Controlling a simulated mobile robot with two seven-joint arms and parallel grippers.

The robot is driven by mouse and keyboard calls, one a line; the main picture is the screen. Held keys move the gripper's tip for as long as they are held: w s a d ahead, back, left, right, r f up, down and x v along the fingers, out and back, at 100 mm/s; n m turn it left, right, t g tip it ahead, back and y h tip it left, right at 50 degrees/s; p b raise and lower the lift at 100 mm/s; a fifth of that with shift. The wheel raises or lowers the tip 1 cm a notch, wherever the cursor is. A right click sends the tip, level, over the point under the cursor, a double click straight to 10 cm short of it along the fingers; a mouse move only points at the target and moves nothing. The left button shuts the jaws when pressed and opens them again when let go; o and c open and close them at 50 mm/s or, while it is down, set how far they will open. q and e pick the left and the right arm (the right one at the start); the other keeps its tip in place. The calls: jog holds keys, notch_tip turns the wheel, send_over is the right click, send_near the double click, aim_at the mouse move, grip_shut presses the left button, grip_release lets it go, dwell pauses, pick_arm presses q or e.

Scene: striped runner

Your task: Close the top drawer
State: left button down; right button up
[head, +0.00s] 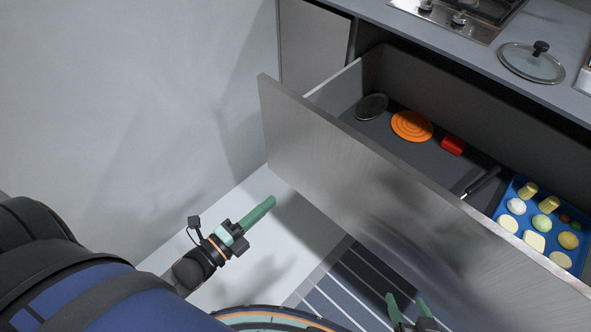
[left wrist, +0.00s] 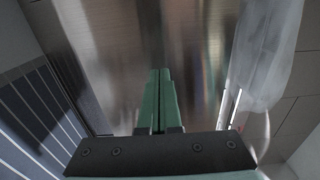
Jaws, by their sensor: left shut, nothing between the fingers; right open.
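The top drawer (head: 345,160) is pulled far out from the counter, with a brushed metal front. My left gripper (head: 268,203) is shut and empty, to the left of the drawer front and apart from it in the head view. In the left wrist view the shut green fingers (left wrist: 158,100) point toward the brushed metal front (left wrist: 120,50). My right gripper (head: 408,306) is open and empty at the bottom of the head view, in front of the drawer front. Part of the right arm is out of view.
The drawer holds an orange round trivet (head: 411,126), a red item (head: 453,145), a dark round item (head: 371,106) and a blue tray (head: 508,196) with several pieces. A glass lid (head: 530,64) lies on the counter (head: 450,48). A striped runner (head: 345,292) covers the floor below.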

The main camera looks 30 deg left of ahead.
aim_at(314, 164)
pick_arm(q)
jog(key=b+x, duration=0.1)
jog(key=x, duration=1.1)
jog(key=shift+w, duration=0.1)
jog(key=shift+w+d, duration=0.25)
jog(key=shift+w, duration=0.3)
pick_arm(e)
jog(key=shift+d+f, duration=0.15)
jog(key=shift+f, duration=0.35)
pick_arm(q)
jog(key=shift+w, duration=0.1)
